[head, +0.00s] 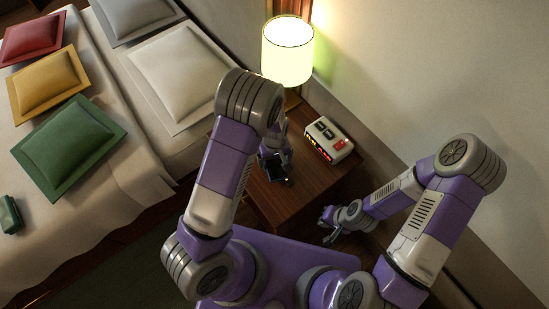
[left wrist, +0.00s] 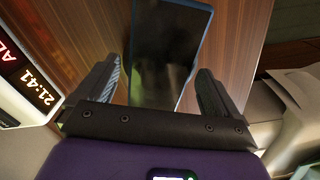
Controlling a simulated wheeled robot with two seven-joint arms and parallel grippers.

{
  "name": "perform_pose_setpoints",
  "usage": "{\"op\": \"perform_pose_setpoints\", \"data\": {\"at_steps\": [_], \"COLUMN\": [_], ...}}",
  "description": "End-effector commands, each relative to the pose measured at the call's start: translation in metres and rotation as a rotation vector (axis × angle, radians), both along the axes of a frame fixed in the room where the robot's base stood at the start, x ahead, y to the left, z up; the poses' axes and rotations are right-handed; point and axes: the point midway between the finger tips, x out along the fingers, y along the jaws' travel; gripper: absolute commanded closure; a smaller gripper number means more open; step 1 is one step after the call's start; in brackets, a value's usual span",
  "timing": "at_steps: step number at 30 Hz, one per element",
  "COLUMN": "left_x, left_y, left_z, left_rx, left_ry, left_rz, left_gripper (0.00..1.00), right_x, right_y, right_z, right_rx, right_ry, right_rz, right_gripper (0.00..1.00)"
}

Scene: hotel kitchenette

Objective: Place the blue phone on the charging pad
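The blue phone (left wrist: 168,50) shows in the left wrist view as a dark screen with a blue rim, over the brown wooden top of the nightstand. My left gripper (left wrist: 160,78) is open, with one finger on each side of the phone and a narrow gap at each edge. The phone's near end is close to the gripper's palm. In the head view my left gripper (head: 277,172) is over the nightstand and the phone is hard to make out there. My right gripper (head: 327,226) appears open and empty, beside the nightstand's front right. I cannot make out a charging pad.
A lit lamp (head: 288,50) stands at the back. The bed (head: 120,150) with several pillows is on the left; the wall is on the right.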

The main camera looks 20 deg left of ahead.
Motion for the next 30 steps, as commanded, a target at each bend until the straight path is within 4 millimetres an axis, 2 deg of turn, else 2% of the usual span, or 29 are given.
{"op": "perform_pose_setpoints", "data": {"at_steps": [11,14,24,30], "left_x": [0.000,0.000,0.001,0.000], "left_y": [0.000,0.000,0.000,0.000], "left_z": [0.005,0.018,0.092,0.118], "left_rx": [0.000,0.000,-0.001,0.000], "left_ry": [0.000,-0.001,-0.003,-0.001], "left_rz": [0.000,-0.001,-0.001,0.000], "left_gripper": [0.01,0.01,0.01,0.01], "right_x": [0.000,0.000,0.000,0.000], "right_y": [0.000,0.000,0.000,0.000], "right_z": [0.003,0.009,0.040,0.049], "right_rx": [0.000,0.000,0.000,0.000], "right_ry": [0.000,0.000,0.000,0.000], "right_rz": [0.000,0.000,0.000,0.000], "right_gripper": [1.00,1.00,1.00,1.00]}}
